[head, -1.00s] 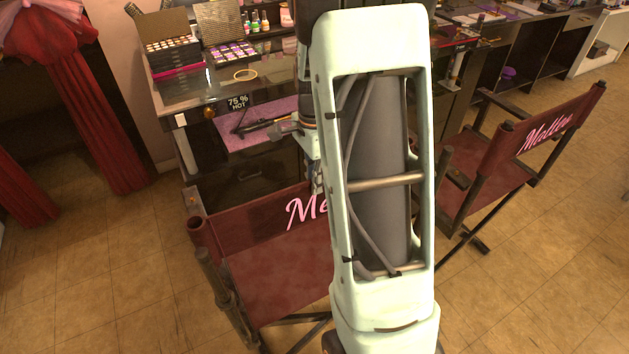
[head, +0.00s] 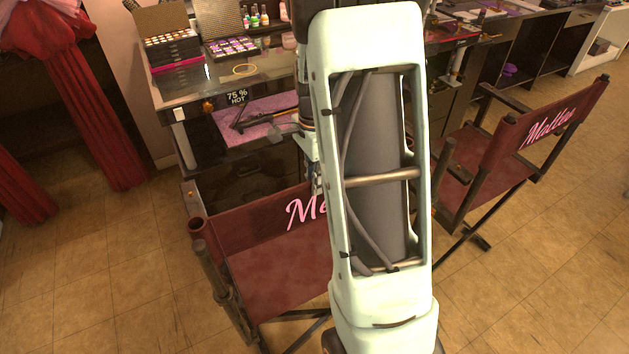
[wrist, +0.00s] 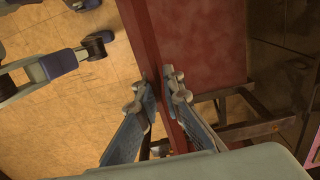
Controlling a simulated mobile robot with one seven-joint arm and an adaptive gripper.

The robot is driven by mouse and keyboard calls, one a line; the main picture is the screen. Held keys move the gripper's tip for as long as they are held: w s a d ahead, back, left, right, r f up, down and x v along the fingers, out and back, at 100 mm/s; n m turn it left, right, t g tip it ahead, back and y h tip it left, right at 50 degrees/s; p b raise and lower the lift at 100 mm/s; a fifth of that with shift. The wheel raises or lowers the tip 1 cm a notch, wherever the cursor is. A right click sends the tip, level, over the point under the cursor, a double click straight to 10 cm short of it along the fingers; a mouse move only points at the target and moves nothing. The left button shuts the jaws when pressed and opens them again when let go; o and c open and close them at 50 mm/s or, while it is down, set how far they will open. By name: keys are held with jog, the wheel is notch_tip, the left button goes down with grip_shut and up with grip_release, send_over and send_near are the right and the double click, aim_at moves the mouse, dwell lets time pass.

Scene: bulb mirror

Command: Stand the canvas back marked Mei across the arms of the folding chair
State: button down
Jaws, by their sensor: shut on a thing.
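The dark red canvas back (head: 262,219) shows pink lettering that starts "Me"; my arm hides the rest. It stands upright on its long edge above the far side of the folding chair's red seat (head: 275,278). Its rolled left end is close to the chair's left wooden arm (head: 212,268); I cannot tell if they touch. The right end is hidden behind my arm. In the wrist view my gripper (wrist: 164,92) is shut on the canvas back (wrist: 142,32), with one finger on each side of it. The seat (wrist: 205,40) lies beyond it.
A second folding chair (head: 545,128), its back lettered in pink, stands at the right. A counter (head: 185,97) with makeup palettes and a purple mat (head: 235,125) is just behind the canvas. Red curtains (head: 95,110) hang at the left. Floor is clear at front left.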

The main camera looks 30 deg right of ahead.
jog(key=c, duration=2)
grip_release()
jog(key=shift+f, duration=0.1)
jog(key=shift+r+p, duration=2.8)
jog(key=shift+r, duration=0.75)
jog(key=shift+w, duration=0.1)
